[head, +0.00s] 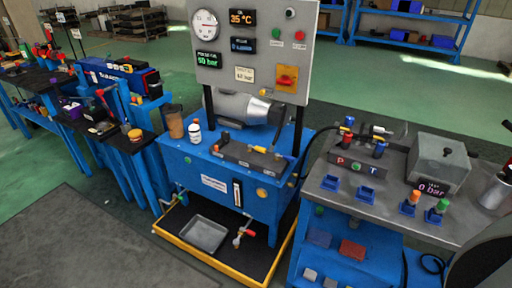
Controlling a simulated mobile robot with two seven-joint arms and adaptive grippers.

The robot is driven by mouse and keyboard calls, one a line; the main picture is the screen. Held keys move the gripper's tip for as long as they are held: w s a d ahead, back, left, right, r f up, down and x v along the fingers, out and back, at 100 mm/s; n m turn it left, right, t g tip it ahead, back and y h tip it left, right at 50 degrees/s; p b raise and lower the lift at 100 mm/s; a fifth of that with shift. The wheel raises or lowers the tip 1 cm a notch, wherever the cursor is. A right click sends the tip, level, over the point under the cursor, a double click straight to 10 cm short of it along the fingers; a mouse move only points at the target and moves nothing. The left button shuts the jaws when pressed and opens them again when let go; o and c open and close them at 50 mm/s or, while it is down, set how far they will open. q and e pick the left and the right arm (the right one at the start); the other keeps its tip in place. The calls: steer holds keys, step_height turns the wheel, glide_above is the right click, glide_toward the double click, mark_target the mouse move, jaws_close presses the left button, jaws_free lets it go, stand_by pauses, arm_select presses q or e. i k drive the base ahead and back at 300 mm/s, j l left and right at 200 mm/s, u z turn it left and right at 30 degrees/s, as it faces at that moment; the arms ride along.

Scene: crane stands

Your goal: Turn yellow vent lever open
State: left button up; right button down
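Several small yellow parts show, and I cannot tell for sure which is the vent lever. One small yellow piece (263,92) sits at the lower edge of the grey control panel (222,22). Another small yellow-orange piece (260,149) is on the dark block (240,157) on top of the blue tank (215,188). Both are too small to read their position. A yellow plate with a red rotary switch (286,78) is on the panel's lower right. Neither of my grippers can be made out in the head view.
A grey bench (390,205) with a box (438,160) and blue holders stands at right. A yellow-edged drip tray (190,250) lies below the tank, with a red-handled valve (243,233) above it. Blue side tables stand at left.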

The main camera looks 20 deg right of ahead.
mark_target(263, 149)
steer(key=z, duration=0.4)
steer(key=i+j+z, duration=0.1)
steer(key=z, duration=0.35)
steer(key=j+z, duration=0.15)
steer(key=z, duration=0.25)
steer(key=j+z, duration=0.1)
steer(key=z, duration=0.3)
steer(key=j+z, duration=0.65)
steer(key=j, duration=0.25)
